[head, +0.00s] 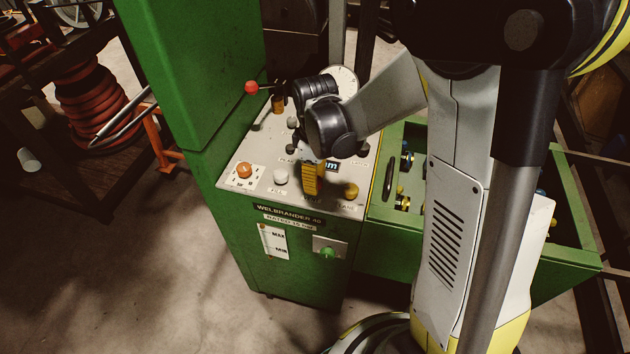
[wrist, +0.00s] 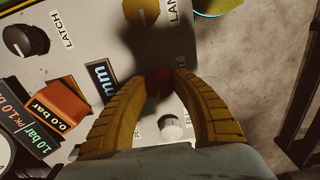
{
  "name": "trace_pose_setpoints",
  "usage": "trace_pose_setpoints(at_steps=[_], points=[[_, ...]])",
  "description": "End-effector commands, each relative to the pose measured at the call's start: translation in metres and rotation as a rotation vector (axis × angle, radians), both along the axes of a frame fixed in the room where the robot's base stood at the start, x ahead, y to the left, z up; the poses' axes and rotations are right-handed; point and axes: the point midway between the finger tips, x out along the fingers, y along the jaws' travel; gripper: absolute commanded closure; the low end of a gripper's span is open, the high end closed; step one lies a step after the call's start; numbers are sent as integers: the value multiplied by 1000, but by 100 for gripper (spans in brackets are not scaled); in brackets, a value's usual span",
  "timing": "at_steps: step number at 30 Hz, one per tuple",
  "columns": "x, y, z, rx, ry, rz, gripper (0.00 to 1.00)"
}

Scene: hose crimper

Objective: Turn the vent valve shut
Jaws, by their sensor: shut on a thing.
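On the control panel, a dark red knob (wrist: 158,80), apparently the vent valve, sits between my fingertips. My gripper (wrist: 161,84) with its yellow-brown fingers is shut on it, one finger on each side. In the head view my gripper (head: 312,192) points down at the front of the panel, between a white knob (head: 281,176) and a yellow knob (head: 351,190). The red knob is hidden behind the fingers there. Its label is mostly hidden, and I cannot tell how far the knob is turned.
The sloping panel (head: 230,181) tops a green cabinet (head: 295,277). A green knob (head: 327,253) is on the cabinet front. A green tray (head: 400,235) with fittings lies to the right.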

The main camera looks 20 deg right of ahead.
Motion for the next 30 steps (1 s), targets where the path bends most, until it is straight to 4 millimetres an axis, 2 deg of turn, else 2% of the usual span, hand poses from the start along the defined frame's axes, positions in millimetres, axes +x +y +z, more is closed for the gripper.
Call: trace_pose_setpoints(at_steps=[6,15,30], points=[[0,0,-1,0,0,181,100],[0,0,0,1,1,356,100],[0,0,0,1,1,433,100]])
